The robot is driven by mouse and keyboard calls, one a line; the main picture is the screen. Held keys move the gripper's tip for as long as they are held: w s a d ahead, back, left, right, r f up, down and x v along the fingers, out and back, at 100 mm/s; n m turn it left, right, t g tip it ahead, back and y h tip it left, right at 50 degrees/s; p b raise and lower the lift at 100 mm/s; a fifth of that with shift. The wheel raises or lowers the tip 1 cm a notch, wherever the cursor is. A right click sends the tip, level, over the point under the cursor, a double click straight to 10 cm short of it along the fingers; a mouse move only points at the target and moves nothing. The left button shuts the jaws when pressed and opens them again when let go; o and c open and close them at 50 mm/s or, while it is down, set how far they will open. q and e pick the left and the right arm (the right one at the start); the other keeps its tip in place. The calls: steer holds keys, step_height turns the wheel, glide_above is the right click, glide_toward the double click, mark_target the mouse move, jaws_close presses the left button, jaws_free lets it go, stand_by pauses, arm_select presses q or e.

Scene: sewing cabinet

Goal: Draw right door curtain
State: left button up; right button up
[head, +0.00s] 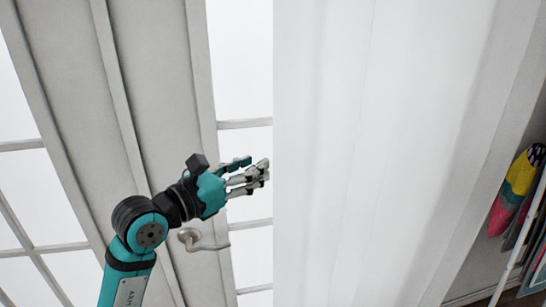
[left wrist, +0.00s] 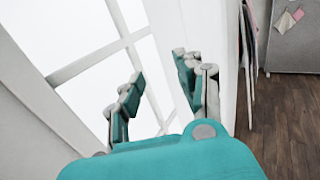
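The white right door curtain (head: 370,150) hangs in soft vertical folds over the right part of the head view. Its straight left edge runs beside bare door glass. My left gripper (head: 254,170) is just left of that edge, its fingertips pointing at it. In the left wrist view the two fingers of my left gripper (left wrist: 162,70) stand apart, with the curtain (left wrist: 205,22) ahead and to the right. White cloth seems to lie ahead of the gap, but I cannot tell whether it is between the fingers. My right gripper is not in view.
The white door frame (head: 160,90) has a lever handle (head: 203,242) just below my left gripper. Glazed panes lie on both sides of the frame. A colourful fabric item (head: 516,190) hangs at the far right. Wooden floor (left wrist: 280,120) shows in the wrist view.

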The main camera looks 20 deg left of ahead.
mark_target(273, 157)
arm_select(q)
steer(key=p+x, duration=0.1)
steer(key=x, duration=0.5)
steer(key=shift+w+d, duration=0.15)
steer(key=shift+w, duration=0.1)
jaws_close()
